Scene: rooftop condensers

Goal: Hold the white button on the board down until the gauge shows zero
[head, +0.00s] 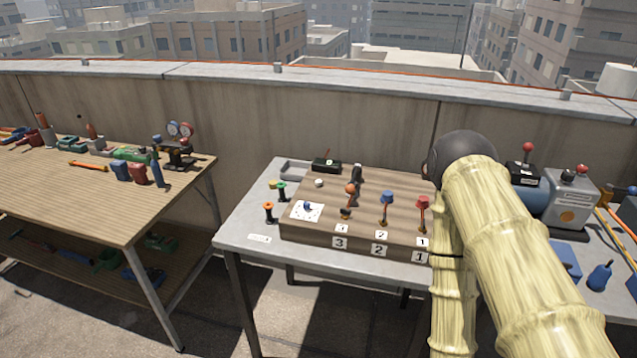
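The wooden board (385,243) lies on a grey table. A small round white button (319,183) is on its upper left part; I cannot tell whether it is pressed. A black box (326,165) with a small pale round face, perhaps the gauge, sits at the board's back left edge; its reading is too small to make out. A white square dial plate (306,211) with a blue knob is at the front left. My arm crosses the right of the view and covers the board's right end. My gripper is not in view.
Levers with orange, blue (387,197) and red (423,201) tops stand on the board above number labels. Orange and green handles (268,207) stand left of it. A wooden workbench (95,190) with tools is at left. A motor-like unit (568,203) sits at right.

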